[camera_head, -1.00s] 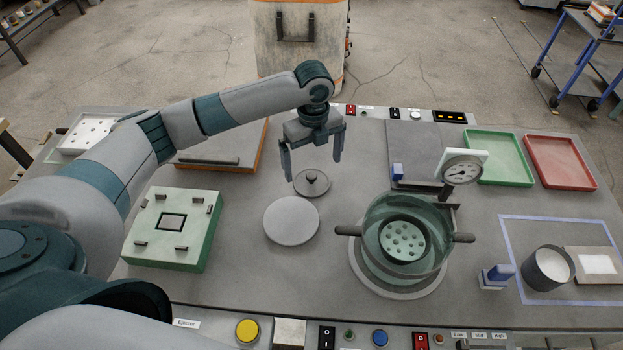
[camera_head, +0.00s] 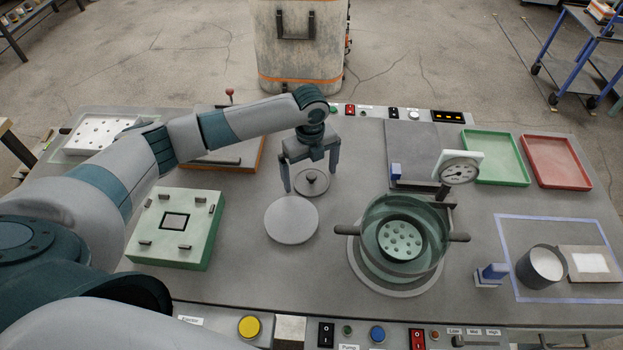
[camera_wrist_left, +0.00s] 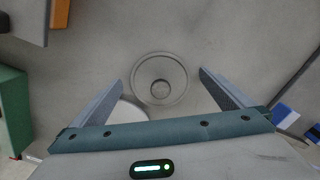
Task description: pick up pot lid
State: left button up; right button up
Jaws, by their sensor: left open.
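The pot lid (camera_head: 312,191) is a small grey disc with a round dark knob, lying flat on the worktop. In the left wrist view the lid (camera_wrist_left: 160,91) lies between the two fingers, with its knob near the middle. My left gripper (camera_head: 310,184) is open and empty. Its fingers point down above the lid and stand on either side of the knob. The exact height of the fingertips over the lid is hard to tell. The pot (camera_head: 367,226) is a greenish see-through vessel with two side handles, standing to the right. My right gripper is not in view.
A plain grey disc (camera_head: 291,220) lies just in front of the lid. A green box (camera_head: 160,245) stands at left, and an orange-edged board lies behind the arm. A gauge (camera_head: 459,172) rises behind the pot. Green (camera_head: 522,158) and red trays lie at the back right.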

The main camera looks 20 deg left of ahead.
aim_at(313, 175)
pick_arm(q)
jog(key=c, duration=1.1)
jog(key=shift+r, duration=0.1)
jog(key=shift+r+b, duration=0.3)
jog(key=shift+r, duration=0.2)
jog(key=r, duration=0.1)
jog(key=d+r+b, duration=0.1)
jog(key=r, duration=0.1)
jog(key=shift+r, duration=0.1)
jog(key=d+r+b, duration=0.1)
jog(key=d+r, duration=0.1)
jog(key=d, duration=0.1)
jog(key=s+d+r+b, duration=0.1)
jog(key=d+r, duration=0.1)
jog(key=d, duration=0.2)
jog(key=d+r+b, duration=0.1)
jog(key=d+r, duration=0.1)
jog(key=d, duration=0.1)
jog(key=shift+s+d+r, duration=0.25)
jog(key=shift+s+r, duration=0.1)
